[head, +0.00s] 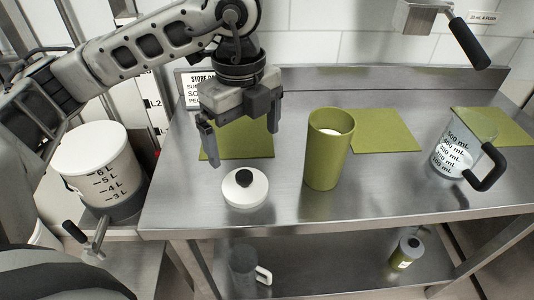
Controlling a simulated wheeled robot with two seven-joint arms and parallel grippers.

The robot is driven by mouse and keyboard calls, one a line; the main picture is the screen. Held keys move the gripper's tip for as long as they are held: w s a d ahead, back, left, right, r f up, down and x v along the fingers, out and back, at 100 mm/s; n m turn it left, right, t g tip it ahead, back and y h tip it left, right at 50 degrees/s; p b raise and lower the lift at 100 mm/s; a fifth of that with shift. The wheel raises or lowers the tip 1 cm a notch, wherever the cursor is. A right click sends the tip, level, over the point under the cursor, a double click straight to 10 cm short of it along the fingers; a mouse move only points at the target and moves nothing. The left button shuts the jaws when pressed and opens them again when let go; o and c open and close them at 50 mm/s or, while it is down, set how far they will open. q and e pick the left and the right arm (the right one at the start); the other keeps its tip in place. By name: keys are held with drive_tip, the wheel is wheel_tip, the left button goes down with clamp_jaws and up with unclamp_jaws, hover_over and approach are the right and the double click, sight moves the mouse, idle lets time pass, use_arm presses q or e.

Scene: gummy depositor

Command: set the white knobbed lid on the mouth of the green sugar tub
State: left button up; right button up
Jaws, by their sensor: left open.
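The white lid (245,189) with a black knob lies flat on the steel table, near its front edge. The green sugar tub (327,158) stands upright to the right of the lid. Its mouth is uncovered and something white shows inside. My left gripper (243,146) is open and empty, pointing down above and slightly behind the lid, with its fingers apart. It does not appear to touch the lid. My right gripper is not in view.
Green mats (385,131) lie along the back of the table. A clear measuring jug (455,145) with a black handle stands at the right. A large white-lidded bucket (100,178) stands at the left. A lower shelf holds a few containers.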

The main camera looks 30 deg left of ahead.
use_arm(q)
drive_tip(key=shift+w+a+f, duration=0.15)
drive_tip(key=shift+w+f, duration=0.05)
drive_tip(key=shift+w, duration=0.05)
hover_over(243, 175)
drive_tip(key=f, duration=0.5)
drive_tip(key=shift+s+d, duration=0.1)
drive_tip(key=shift+d, duration=0.3)
drive_tip(key=f, duration=0.1)
drive_tip(key=f+p, duration=0.1)
drive_tip(key=f, duration=0.3)
drive_tip(key=shift+a+f, duration=0.25)
drive_tip(key=shift+a, duration=0.1)
drive_tip(key=shift+f, duration=0.25)
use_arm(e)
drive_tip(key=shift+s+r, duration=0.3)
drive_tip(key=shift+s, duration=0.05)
use_arm(q)
drive_tip(key=c, duration=0.7)
drive_tip(key=shift+c, duration=0.8)
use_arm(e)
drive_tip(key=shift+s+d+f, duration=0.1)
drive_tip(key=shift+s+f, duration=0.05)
